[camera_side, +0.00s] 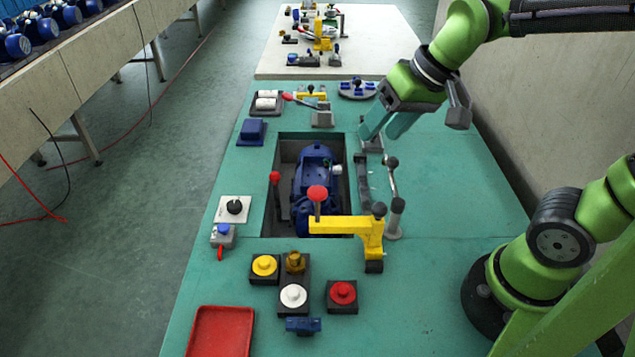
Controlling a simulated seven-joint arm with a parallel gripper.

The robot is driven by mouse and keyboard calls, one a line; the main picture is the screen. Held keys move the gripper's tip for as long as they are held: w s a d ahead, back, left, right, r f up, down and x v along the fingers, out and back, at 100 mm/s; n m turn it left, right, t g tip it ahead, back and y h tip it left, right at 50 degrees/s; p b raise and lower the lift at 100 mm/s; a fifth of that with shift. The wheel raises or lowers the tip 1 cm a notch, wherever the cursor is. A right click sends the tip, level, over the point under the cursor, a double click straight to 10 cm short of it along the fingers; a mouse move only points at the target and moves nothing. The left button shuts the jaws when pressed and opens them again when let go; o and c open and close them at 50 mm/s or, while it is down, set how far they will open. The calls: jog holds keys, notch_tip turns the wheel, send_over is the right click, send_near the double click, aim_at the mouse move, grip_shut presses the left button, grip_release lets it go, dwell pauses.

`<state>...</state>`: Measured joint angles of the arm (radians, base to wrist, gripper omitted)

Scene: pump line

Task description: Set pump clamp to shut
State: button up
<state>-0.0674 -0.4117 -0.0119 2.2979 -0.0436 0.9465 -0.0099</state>
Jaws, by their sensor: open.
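The blue pump (316,180) sits in a rectangular recess in the green bench. A yellow clamp arm (345,225) with a red knob (317,193) reaches across the recess's near end from a post on the right. Beside that post, a grey lever (394,200) with a dark knob stands upright. I cannot tell whether the clamp presses on the pump. My gripper (382,134) is open, with its teal fingers pointing down. It is to the right of the recess's far end, beyond the lever and apart from it; nothing shows between the fingers.
A red-knobbed lever (275,190) stands at the recess's left edge. Yellow (264,266), white (293,296) and red (343,293) buttons and a red tray (221,332) are nearer. Small fixtures (312,105) stand beyond the recess. The bench's right side is mostly clear, beside a wall (560,110).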

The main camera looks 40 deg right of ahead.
jog(key=m+g+h, duration=0.2)
jog(key=m+g, duration=0.1)
jog(key=g, duration=0.2)
send_over(274, 173)
jog(key=shift+f, duration=2.7)
notch_tip(274, 173, down, 16)
jog(key=shift+r, duration=0.1)
jog(key=shift+c, duration=0.3)
grip_shut()
